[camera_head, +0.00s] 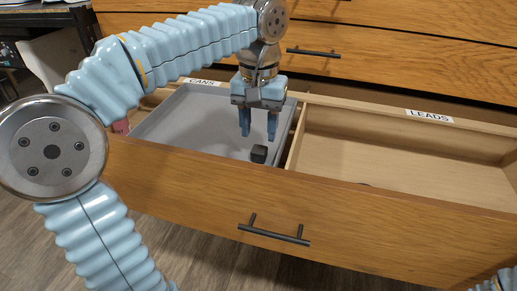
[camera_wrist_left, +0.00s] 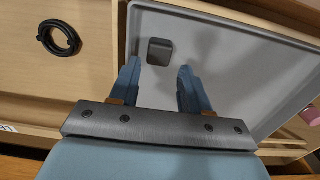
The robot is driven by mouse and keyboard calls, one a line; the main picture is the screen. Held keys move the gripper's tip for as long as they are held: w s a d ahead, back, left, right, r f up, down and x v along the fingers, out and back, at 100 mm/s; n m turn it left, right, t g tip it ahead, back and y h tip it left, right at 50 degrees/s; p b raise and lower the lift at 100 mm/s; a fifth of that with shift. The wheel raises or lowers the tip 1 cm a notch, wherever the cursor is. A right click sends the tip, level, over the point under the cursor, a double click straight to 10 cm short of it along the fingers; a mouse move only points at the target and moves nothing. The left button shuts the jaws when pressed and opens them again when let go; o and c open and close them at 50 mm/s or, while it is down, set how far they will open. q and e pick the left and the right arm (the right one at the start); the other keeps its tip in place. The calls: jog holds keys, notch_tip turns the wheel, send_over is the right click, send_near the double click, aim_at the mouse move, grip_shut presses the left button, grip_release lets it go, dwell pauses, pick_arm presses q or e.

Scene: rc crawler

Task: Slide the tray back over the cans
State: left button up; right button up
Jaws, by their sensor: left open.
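The grey tray (camera_head: 190,125) lies in the left drawer compartment, labelled CANS, and covers most of it. A small dark block-like knob (camera_head: 259,154) stands on the tray near its front right; the knob also shows in the left wrist view (camera_wrist_left: 160,51). My left gripper (camera_head: 258,136) is open and points down over the tray, its fingertips just behind the knob in the head view. In the left wrist view the knob lies just beyond the gap between the fingers. A pinkish-red can (camera_head: 121,126) shows beside the tray's left edge. Any other cans are hidden. My right gripper is out of view.
The right compartment, labelled LEADS (camera_head: 429,115), looks mostly bare; a black ring (camera_wrist_left: 58,38) lies in it near the front. A wooden divider (camera_head: 297,137) separates the compartments. The drawer front (camera_head: 330,215) has a dark handle (camera_head: 273,234). Closed drawers rise behind.

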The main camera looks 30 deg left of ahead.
aim_at(259, 148)
pick_arm(q)
jog(key=shift+f+b, duration=0.4)
jog(key=shift+f, duration=1.95)
jog(key=shift+c, duration=0.5)
grip_shut()
